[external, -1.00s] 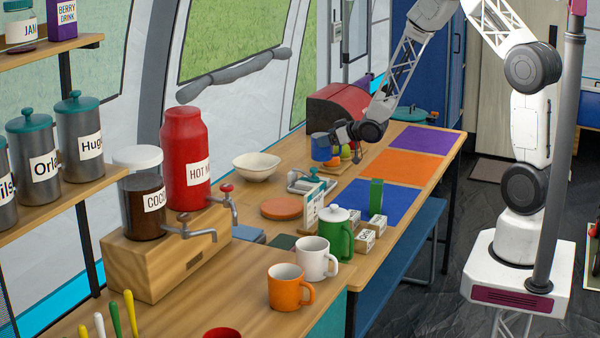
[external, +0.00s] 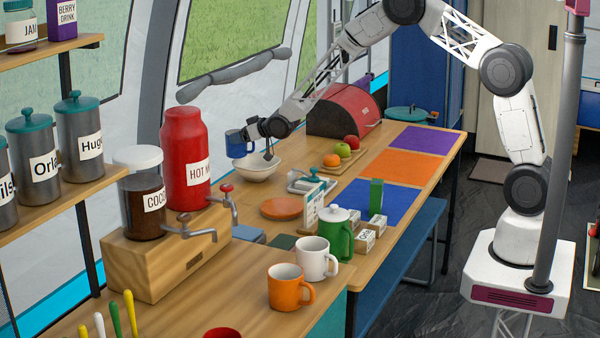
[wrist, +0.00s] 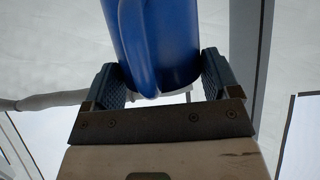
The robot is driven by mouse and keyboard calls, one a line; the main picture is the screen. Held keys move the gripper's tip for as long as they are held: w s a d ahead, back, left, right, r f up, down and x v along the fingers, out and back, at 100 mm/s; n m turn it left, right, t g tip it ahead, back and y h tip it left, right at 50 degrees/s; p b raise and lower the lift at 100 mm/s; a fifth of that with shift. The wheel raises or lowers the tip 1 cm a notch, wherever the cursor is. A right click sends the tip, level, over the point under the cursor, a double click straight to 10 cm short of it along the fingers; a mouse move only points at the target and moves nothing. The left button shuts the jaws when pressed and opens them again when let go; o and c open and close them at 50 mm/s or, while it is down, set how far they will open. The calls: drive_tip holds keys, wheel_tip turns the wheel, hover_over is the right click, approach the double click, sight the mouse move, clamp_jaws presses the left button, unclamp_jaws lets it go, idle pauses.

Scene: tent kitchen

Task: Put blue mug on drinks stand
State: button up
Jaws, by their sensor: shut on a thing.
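The blue mug (external: 235,145) is in the air behind the counter's middle, just left of and above the white bowl (external: 258,170). My gripper (external: 249,136) is shut on it. In the wrist view the blue mug (wrist: 178,40) sits between both fingers of my gripper (wrist: 160,80), its handle toward the camera. A wooden stand (external: 150,265) at the left carries the cocoa dispenser (external: 143,205) and the red hot-drink dispenser (external: 185,160), both with taps. I take it to be the drinks stand. The mug is apart from it, to the right of the red dispenser.
A green pot (external: 337,238), an orange disc (external: 281,208) and a fruit board (external: 335,178) occupy the counter. Shelves with canisters (external: 80,135) are at the left.

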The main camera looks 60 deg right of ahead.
drive_tip(key=w+a, duration=0.4)
drive_tip(key=w+a+r, duration=0.1)
drive_tip(key=a+r, duration=0.8)
drive_tip(key=a, duration=0.4)
drive_tip(key=w+a+r, duration=0.1)
drive_tip(key=a+r, duration=0.9)
drive_tip(key=a, duration=0.3)
drive_tip(key=s+a+r, duration=0.5)
drive_tip(key=a+r, duration=0.2)
drive_tip(key=a, duration=0.4)
drive_tip(key=s+a+r, duration=0.6)
drive_tip(key=a+r, duration=0.1)
drive_tip(key=a, duration=0.5)
drive_tip(key=s+a+r, duration=0.5)
drive_tip(key=a+r, duration=0.1)
drive_tip(key=a, duration=0.5)
drive_tip(key=s+a, duration=1.7)
drive_tip(key=s, duration=0.3)
drive_tip(key=s+a+f, duration=0.4)
drive_tip(key=s+f, duration=1)
drive_tip(key=s+a+f, duration=0.5)
drive_tip(key=s+f, duration=0.9)
drive_tip(key=shift+s+a+f+h, duration=0.2)
drive_tip(key=shift+s+f+h, duration=0.1)
drive_tip(key=shift+f, duration=0.1)
